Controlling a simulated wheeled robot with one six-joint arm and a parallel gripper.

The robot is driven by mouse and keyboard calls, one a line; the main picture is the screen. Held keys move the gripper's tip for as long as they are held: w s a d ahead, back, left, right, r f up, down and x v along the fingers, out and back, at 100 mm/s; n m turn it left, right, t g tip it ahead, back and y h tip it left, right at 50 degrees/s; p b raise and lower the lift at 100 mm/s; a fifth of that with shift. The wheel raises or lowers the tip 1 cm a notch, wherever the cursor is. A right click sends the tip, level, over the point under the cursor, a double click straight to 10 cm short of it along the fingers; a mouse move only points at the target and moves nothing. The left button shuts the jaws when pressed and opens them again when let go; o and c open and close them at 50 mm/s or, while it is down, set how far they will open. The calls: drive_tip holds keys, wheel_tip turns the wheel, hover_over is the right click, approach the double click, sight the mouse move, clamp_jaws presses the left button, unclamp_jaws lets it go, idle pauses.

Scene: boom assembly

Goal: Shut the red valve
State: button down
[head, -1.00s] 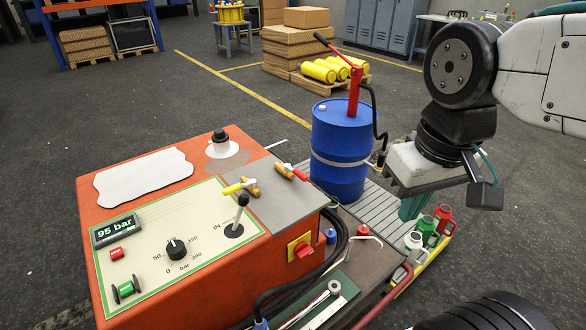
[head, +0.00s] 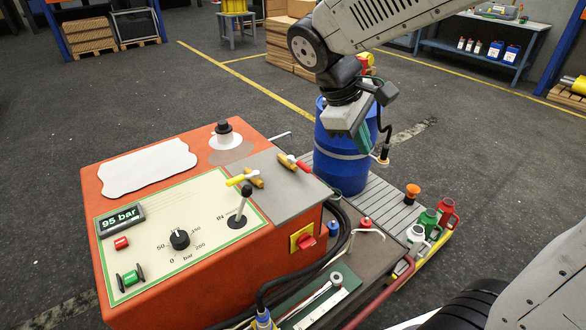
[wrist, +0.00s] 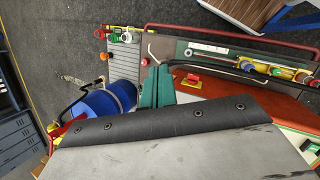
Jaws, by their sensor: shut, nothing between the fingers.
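The red valve (head: 303,166) has a red lever on a brass body, on the grey plate on top of the orange machine. The lever slants down to the right, roughly in line with the brass body. My gripper (head: 363,138) is above and to the right of it, in front of the blue drum, apart from the valve. Its teal fingers are shut and empty, and they also show in the wrist view (wrist: 156,88). I cannot make out the red valve in the wrist view.
A yellow-handled valve (head: 236,180) sits left of the red one, with a black-knobbed lever (head: 242,205) nearby. The blue drum (head: 340,165) stands behind the machine. A red switch on a yellow plate (head: 303,238) and black hoses are on its side. The display (head: 121,218) reads 95 bar.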

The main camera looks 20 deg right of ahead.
sight(299, 164)
drive_tip(key=w+a+f+n+t+h, duration=0.2)
drive_tip(key=w+a+f+n+h, duration=0.1)
drive_tip(key=w+a+f+n, duration=0.4)
drive_tip(key=w+a+f+n+t+h, duration=0.3)
drive_tip(key=w+a+f+n, duration=0.4)
drive_tip(key=w+a+f, duration=0.3)
drive_tip(key=w+f, duration=0.3)
drive_tip(key=w, duration=0.2)
drive_tip(key=shift+w+a+f+n+h, duration=0.3)
drive_tip(key=shift+a+f, duration=0.05)
drive_tip(key=shift+f, duration=0.05)
drive_tip(key=x, duration=0.9)
drive_tip(key=r+x, duration=0.1)
drive_tip(key=x, duration=0.4)
drive_tip(key=shift+w+d, duration=0.15)
drive_tip(key=shift+t, duration=0.3)
